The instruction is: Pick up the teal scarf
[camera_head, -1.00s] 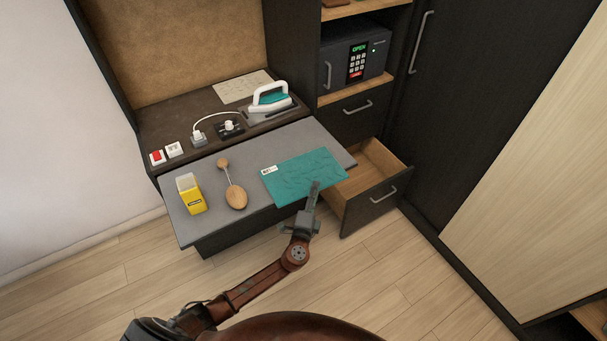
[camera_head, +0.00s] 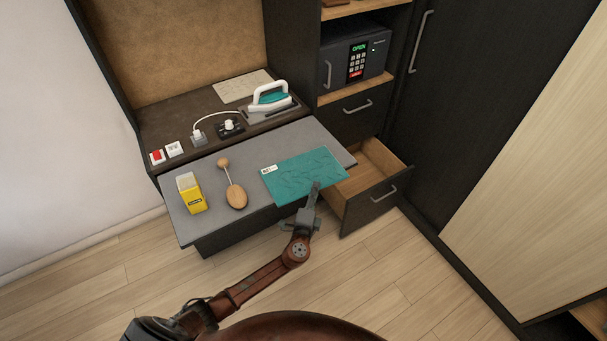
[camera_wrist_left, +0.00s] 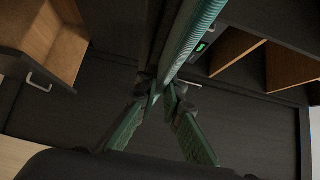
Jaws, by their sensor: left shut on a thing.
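The teal scarf (camera_head: 300,176) lies flat and folded on the grey pull-out board, with a small white tag at its upper left corner. My left gripper (camera_head: 316,187) is at the scarf's front edge, right of its middle, and is shut on it. In the left wrist view the scarf (camera_wrist_left: 190,40) shows edge-on as a ribbed teal band, and the fingers of the left gripper (camera_wrist_left: 160,92) meet at its near end. The scarf still looks level with the board. My right gripper is in no view.
An iron (camera_head: 269,97) rests behind. An open drawer (camera_head: 372,200) juts out at the right. The safe (camera_head: 357,58) is above.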

